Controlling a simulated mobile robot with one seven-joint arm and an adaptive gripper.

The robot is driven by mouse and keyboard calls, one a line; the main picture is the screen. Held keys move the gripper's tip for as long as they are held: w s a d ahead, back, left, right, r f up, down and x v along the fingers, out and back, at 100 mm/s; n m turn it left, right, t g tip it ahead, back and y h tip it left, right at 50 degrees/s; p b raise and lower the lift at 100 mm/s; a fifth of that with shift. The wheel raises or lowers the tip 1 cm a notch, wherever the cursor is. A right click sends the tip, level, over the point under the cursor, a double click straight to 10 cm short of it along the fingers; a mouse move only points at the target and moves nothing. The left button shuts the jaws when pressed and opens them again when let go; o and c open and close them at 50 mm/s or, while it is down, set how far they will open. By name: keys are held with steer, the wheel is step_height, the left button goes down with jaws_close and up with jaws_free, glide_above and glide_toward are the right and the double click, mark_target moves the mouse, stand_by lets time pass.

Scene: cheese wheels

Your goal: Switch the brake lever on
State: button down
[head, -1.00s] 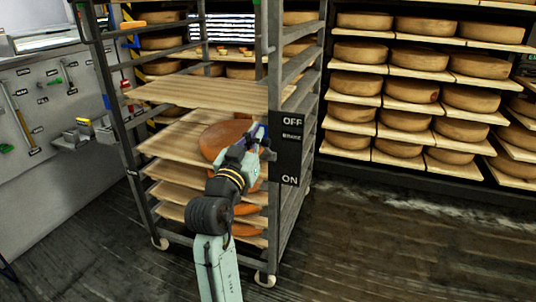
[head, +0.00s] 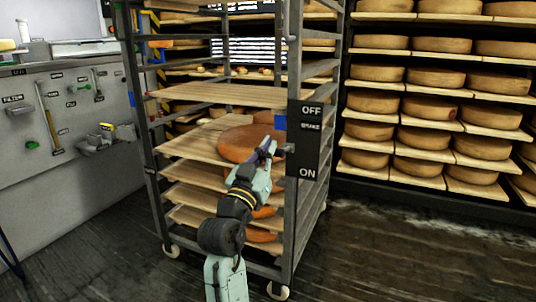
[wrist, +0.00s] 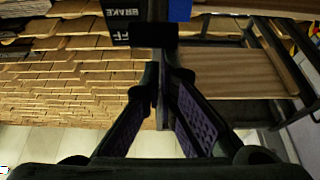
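The brake panel (head: 309,140) is a black plate on the right front post of the cart. It reads OFF at the top, BRAKE in the middle and ON at the bottom. A short grey lever (head: 288,148) shows at its left edge, around mid-height. My gripper (head: 269,149) is just left of the lever, its purple inner pads showing. In the wrist view my gripper (wrist: 164,78) has its fingers apart, with a dark bar in front of or between them. The panel (wrist: 122,18) is close beyond the tips. Contact with the lever cannot be told.
The metal cart (head: 140,130) holds wooden shelves and orange cheese wheels (head: 240,145) behind my arm. A loaded cheese rack (head: 425,135) stands at the right. A grey tool wall (head: 60,120) is at the left. The floor (head: 400,250) right of the cart is clear.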

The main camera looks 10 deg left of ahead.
steer(key=shift+w+f, duration=0.25)
steer(key=shift+f, duration=0.45)
step_height(320, 180, up, 11)
steer(key=shift+s+r, duration=0.15)
steer(key=shift+s, duration=0.15)
